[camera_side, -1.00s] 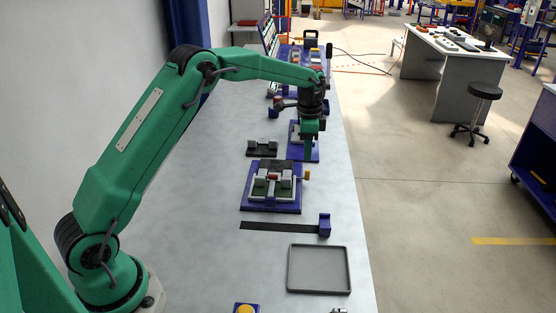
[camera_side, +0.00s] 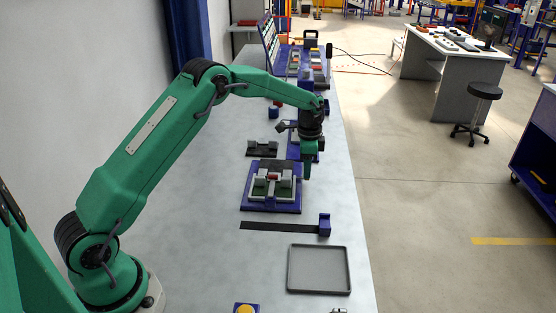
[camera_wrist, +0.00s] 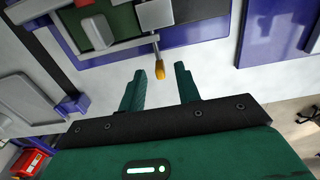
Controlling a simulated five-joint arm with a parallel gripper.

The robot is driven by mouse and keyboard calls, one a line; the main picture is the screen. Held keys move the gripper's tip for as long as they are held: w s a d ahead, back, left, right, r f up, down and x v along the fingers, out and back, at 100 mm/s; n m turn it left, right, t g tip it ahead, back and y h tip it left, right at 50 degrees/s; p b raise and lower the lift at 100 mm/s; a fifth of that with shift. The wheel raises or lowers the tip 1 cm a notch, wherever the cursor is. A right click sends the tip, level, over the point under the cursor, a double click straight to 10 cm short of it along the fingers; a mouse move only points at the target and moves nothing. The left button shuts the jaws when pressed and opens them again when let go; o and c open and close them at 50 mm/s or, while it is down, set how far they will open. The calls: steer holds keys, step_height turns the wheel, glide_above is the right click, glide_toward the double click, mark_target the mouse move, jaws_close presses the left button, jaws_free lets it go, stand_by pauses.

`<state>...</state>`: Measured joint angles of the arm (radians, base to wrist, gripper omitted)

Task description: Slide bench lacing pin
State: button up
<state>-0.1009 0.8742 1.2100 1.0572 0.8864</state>
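The lacing pin (camera_wrist: 158,67) shows in the wrist view as a thin grey rod with a yellow-orange grip, sticking out from the blue-based fixture (camera_side: 270,206). My gripper (camera_side: 307,175) is low beside the fixture's right edge in the side view and hides the grip there. In the wrist view my gripper (camera_wrist: 160,80) is open, with its two green fingers apart. The grip lies near the fingertips, between them in the picture. I cannot tell whether it is at finger height. The fixture carries grey blocks and a small red part (camera_side: 272,177).
A dark strip with a blue end block (camera_side: 324,226) and a grey tray (camera_side: 319,291) lie nearer the camera. A small dark fixture (camera_side: 262,150) and a blue plate (camera_side: 294,152) stand behind. The bench's right edge is close to my gripper.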

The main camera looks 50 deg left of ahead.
steer(key=shift+f, duration=1.05)
steer(key=shift+c, duration=0.4)
jaws_close()
steer(key=shift+w+d, duration=2.55)
steer(key=shift+w, duration=0.2)
steer(key=shift+w+d+r, duration=0.1)
steer(key=shift+w+d, duration=0.4)
steer(key=shift+d, duration=0.15)
